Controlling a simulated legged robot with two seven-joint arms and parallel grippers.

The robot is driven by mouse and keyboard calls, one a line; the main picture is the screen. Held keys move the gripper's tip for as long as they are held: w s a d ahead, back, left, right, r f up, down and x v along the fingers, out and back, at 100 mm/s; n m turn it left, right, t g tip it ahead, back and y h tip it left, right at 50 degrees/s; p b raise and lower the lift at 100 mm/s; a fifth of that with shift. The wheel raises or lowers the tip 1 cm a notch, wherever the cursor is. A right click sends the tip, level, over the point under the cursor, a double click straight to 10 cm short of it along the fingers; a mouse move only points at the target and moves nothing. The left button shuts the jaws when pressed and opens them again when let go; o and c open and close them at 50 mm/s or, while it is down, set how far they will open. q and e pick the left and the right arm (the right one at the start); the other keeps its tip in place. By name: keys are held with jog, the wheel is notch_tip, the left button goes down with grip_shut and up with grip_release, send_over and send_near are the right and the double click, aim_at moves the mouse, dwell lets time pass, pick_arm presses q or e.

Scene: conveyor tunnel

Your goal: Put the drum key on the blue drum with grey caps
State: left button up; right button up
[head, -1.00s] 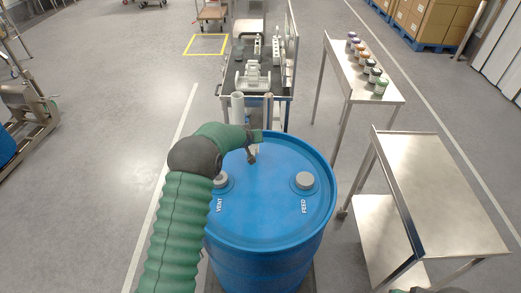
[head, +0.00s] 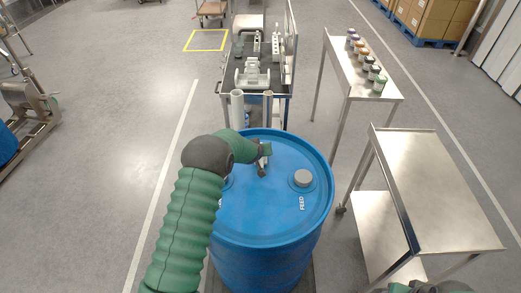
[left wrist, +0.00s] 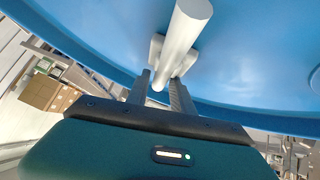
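The blue drum (head: 275,215) stands upright in the middle of the head view. Its grey cap marked FEED (head: 303,178) is in plain sight; the other grey cap (head: 227,181) is mostly hidden behind my left arm. My left gripper (head: 263,165) is over the far part of the drum top. In the left wrist view its fingers (left wrist: 163,92) are closed around the pale grey drum key (left wrist: 180,38), a round bar with a crosspiece, with the blue drum top behind it. I cannot tell whether the key touches the drum.
A cart (head: 225,88) with a grey device and a white tube stands behind the drum. A steel table (head: 375,95) with several small jars is at the back right. An empty two-level steel table (head: 440,190) stands right of the drum. Open floor lies to the left.

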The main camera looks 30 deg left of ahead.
pick_arm(q)
jog(key=shift+d, duration=0.15)
jog(key=shift+r, duration=0.1)
jog(key=d+b+v, duration=0.1)
jog(key=v, duration=1.2)
jog(key=s+d+m+g+h, duration=0.1)
jog(key=s+d+m+g, duration=0.2)
jog(key=s, duration=1.1)
jog(key=s+d+f+m+g+h, duration=0.1)
jog(key=s+d+m+g, duration=0.2)
jog(key=s+d, duration=0.5)
jog(key=s, duration=0.6)
jog(key=shift+s+d+f, duration=0.25)
jog(key=shift+d+f, duration=0.05)
jog(key=shift+d, duration=0.05)
jog(key=shift+s+d, duration=0.1)
